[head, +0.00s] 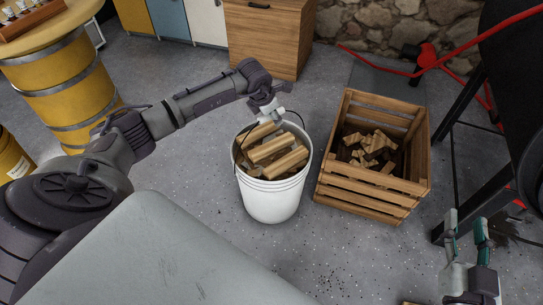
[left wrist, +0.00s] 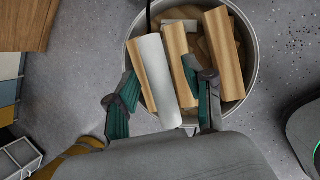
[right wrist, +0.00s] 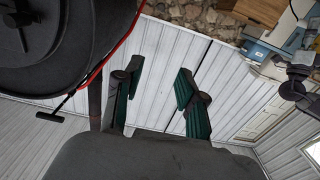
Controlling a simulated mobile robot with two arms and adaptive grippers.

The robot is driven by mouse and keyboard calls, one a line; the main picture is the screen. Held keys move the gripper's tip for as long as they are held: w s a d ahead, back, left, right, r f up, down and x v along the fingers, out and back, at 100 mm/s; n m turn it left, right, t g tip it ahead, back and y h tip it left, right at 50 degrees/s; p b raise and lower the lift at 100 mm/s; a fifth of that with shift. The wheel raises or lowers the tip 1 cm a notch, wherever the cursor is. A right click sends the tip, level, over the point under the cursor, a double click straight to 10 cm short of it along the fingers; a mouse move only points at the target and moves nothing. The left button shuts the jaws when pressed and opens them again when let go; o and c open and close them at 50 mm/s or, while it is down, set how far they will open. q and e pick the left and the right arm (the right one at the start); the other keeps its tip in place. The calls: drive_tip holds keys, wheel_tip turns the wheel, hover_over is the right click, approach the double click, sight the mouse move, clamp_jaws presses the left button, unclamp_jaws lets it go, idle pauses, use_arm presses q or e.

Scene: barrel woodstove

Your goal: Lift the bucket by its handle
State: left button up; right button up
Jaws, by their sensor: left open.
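The white bucket (head: 270,205) stands upright on the floor, filled with split logs (head: 277,157). Its thin dark wire handle (head: 239,148) is raised above the rim. In the left wrist view a pale handle grip (left wrist: 159,82) crosses above the logs. My left gripper (head: 267,110) is just above the bucket's far side, open, its fingers (left wrist: 160,78) on either side of the grip. Contact cannot be made out. In the head view the gripper partly hides the handle. My right gripper (head: 467,222) is open and empty at the lower right, away from the bucket.
A wooden crate (head: 365,205) with wood pieces stands close to the bucket's right. A yellow barrel table (head: 72,92) is at the left, a wooden cabinet (head: 262,40) behind. A black stove stand (head: 460,100) is at the right.

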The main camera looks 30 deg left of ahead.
use_arm(q)
drive_tip(key=shift+w+f, duration=0.2)
drive_tip(key=shift+f, duration=0.15)
clamp_jaws()
drive_tip(key=shift+w+r, duration=0.2)
drive_tip(key=shift+r, duration=0.2)
drive_tip(key=shift+f, duration=0.1)
